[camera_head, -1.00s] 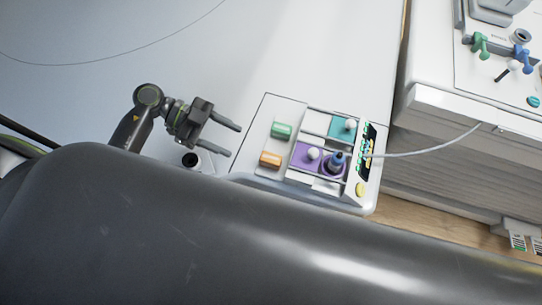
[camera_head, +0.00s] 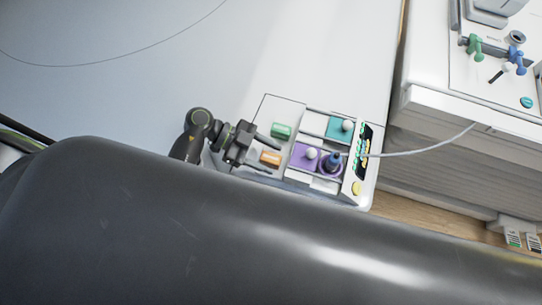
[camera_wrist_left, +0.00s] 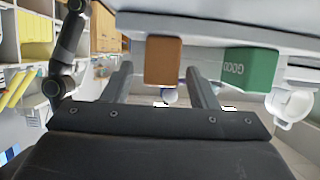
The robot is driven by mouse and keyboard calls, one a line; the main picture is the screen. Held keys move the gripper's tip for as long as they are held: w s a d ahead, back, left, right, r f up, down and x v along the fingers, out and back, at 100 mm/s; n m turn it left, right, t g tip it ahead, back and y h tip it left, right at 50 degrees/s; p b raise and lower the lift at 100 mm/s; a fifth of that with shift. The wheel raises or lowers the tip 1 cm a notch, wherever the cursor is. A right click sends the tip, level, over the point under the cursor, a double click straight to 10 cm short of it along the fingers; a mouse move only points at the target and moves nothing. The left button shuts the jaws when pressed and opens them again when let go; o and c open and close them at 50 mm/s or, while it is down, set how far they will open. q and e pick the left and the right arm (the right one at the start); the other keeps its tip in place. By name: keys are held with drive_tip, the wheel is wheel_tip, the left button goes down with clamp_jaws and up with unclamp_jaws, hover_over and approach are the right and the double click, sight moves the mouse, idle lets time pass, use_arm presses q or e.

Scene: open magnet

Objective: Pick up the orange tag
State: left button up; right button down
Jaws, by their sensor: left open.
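The orange tag (camera_head: 270,158) lies on the white panel of the device, at its left part. My left gripper (camera_head: 274,160) is open, and its two fingers reach toward the tag from the left, one on either side in the head view. In the left wrist view the orange tag (camera_wrist_left: 163,60) stands between the two finger tips of the left gripper (camera_wrist_left: 158,68), with gaps visible beside it. Contact is not visible. My right gripper is not in view.
A green tag (camera_head: 282,131) sits just beyond the orange one; it reads GOOD in the left wrist view (camera_wrist_left: 250,68). A cable runs to the white machine (camera_head: 470,120). The white surface behind is clear.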

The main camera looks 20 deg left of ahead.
use_arm(q)
drive_tip(key=shift+d+f, duration=0.1)
drive_tip(key=shift+d, duration=0.15)
drive_tip(key=shift+c, duration=0.4)
drive_tip(key=c, duration=1)
